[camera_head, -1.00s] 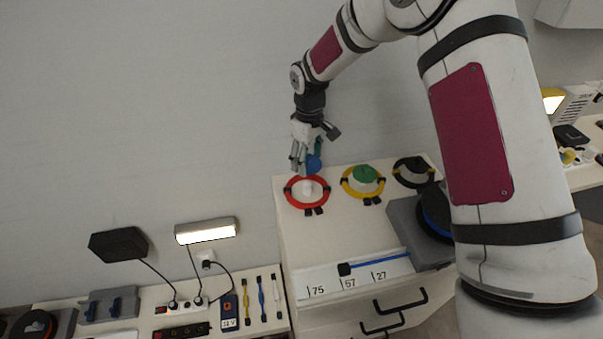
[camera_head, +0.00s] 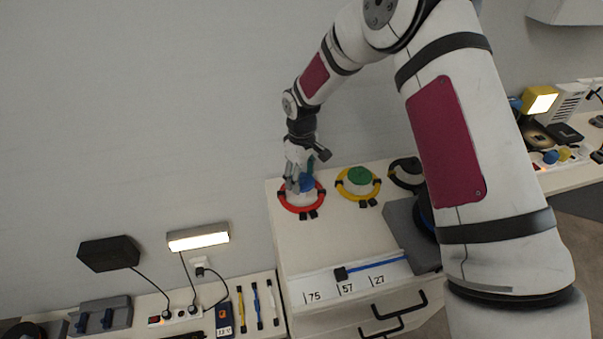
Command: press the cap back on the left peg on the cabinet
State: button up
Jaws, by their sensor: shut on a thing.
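The cabinet (camera_head: 325,239) has three pegs in a row on its top, each with a cable coil around it. The left peg (camera_head: 301,198) stands inside a red coil (camera_head: 287,202) and is mostly hidden. My gripper (camera_head: 299,183) is over the left peg, shut on a blue cap (camera_head: 307,184). The cap is at the top of the peg; I cannot tell whether it is fully seated. The middle peg has a green cap (camera_head: 359,176) and a yellow coil (camera_head: 344,190). The right peg has a dark coil (camera_head: 402,181) and is partly hidden by my arm.
A blue cable with a black end (camera_head: 375,264) lies by the marks 75, 57 and 27 on the cabinet's front. Another bench with a yellow lamp (camera_head: 540,101) is at right.

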jog(key=shift+f+b, duration=0.4)
jog(key=shift+f, duration=0.5)
dwell(0.6)
jog(key=o, duration=1)
jog(key=shift+c, duration=0.2)
jog(key=shift+o, duration=0.4)
jog(key=o, duration=0.3)
jog(key=shift+r, duration=0.1)
jog(key=shift+r+p, duration=0.8)
jog(key=shift+r, duration=2.65)
